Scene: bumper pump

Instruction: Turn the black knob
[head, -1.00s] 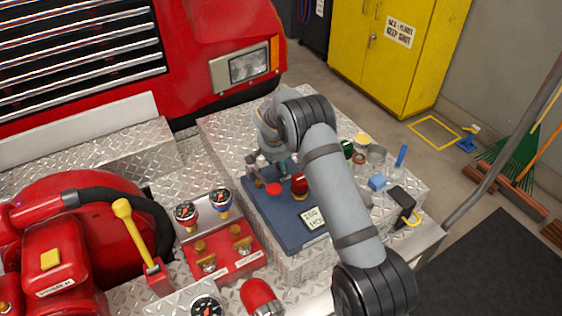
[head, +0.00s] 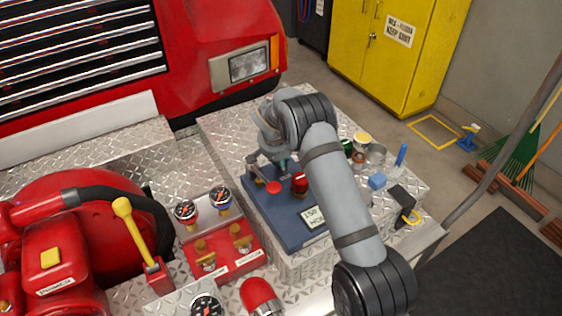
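My gripper (head: 270,174) hangs low over the blue panel (head: 300,232) on the diamond-plate bumper. One grey finger shows on its left side; the rest is hidden by my wrist and arm, so its opening is unclear. A red round knob or cap (head: 274,188) is just below the gripper, and another red knob (head: 299,182) stands to its right. I cannot make out a black knob on the panel; it may be hidden behind my gripper or arm. I cannot tell whether the gripper touches anything.
Two gauges and brass valves sit on a red block (head: 228,262) to the left, beside a yellow-handled lever (head: 133,232). To the right of my arm are small cans (head: 375,154), a blue block (head: 377,181) and a black object (head: 401,196) with a yellow part.

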